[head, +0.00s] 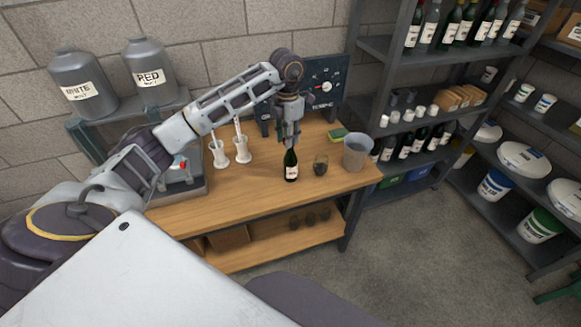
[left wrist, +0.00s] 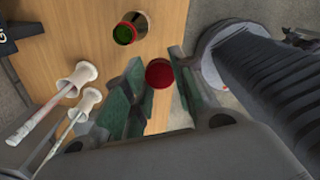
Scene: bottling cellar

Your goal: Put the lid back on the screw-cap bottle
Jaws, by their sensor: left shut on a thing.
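The dark green screw-cap bottle (head: 291,168) with a pale label stands upright near the front of the wooden bench. My left gripper (head: 289,142) points down right over its neck. In the left wrist view the red round lid (left wrist: 159,73) shows between the fingers of the gripper (left wrist: 160,88), which is shut on it. The bottle is hidden below the lid there. I cannot tell whether the lid touches the bottle mouth. My right gripper is not in view.
A glass with dark contents (head: 320,166) stands close right of the bottle, and a grey pitcher (head: 357,152) farther right. A green-yellow sponge (head: 337,135) lies behind. Two white holders (head: 242,152) stand left on the bench (head: 255,186). The bench front is clear.

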